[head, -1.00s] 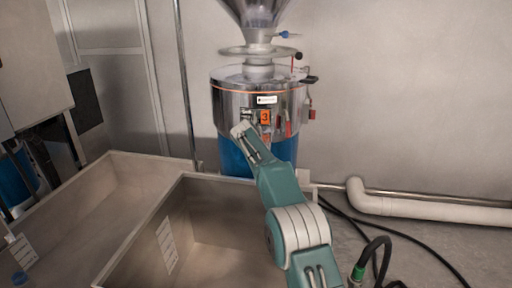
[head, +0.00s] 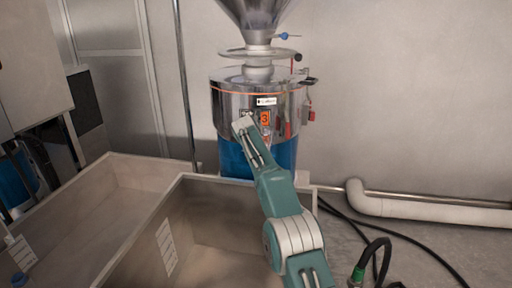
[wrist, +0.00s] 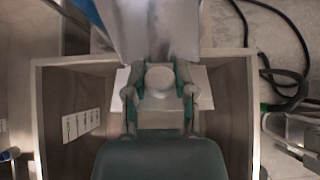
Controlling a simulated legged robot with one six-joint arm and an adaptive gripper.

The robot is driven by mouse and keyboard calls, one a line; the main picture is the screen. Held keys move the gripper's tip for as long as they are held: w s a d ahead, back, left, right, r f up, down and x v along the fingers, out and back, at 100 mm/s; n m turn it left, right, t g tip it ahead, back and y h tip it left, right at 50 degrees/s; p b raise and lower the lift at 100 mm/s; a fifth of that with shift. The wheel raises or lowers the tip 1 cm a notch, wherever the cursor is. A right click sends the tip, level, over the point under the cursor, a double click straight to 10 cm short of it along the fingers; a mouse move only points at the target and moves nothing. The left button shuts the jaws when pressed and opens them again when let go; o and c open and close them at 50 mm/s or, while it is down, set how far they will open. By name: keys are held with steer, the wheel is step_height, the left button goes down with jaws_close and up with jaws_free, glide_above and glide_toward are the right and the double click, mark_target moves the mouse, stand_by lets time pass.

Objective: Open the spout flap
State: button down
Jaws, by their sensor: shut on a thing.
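The grinder (head: 225,105) has a shiny metal body with an orange "3" label, above a blue drum. My gripper (head: 243,124) is at the front of the metal body in the head view and hides the spout area there. In the wrist view my gripper (wrist: 160,74) has its two fingers closed around a pale rounded part (wrist: 160,79). A smooth grey metal surface (wrist: 158,35) rises just beyond the fingers; it looks like the spout or its flap, but I cannot tell which. I cannot tell how far the flap is open.
A large open-topped bin (head: 140,228) with compartments stands below and left of my arm; its wall (wrist: 50,110) also shows in the wrist view. A white pipe (head: 430,208) runs along the wall at right. Black cables (head: 385,228) lie on the floor.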

steer(key=shift+a, duration=0.1)
steer(key=shift+c, duration=2.2)
jaws_free()
steer(key=shift+a, duration=0.1)
steer(key=shift+v, duration=0.9)
steer(key=v, duration=1)
steer(key=shift+a+f, duration=0.1)
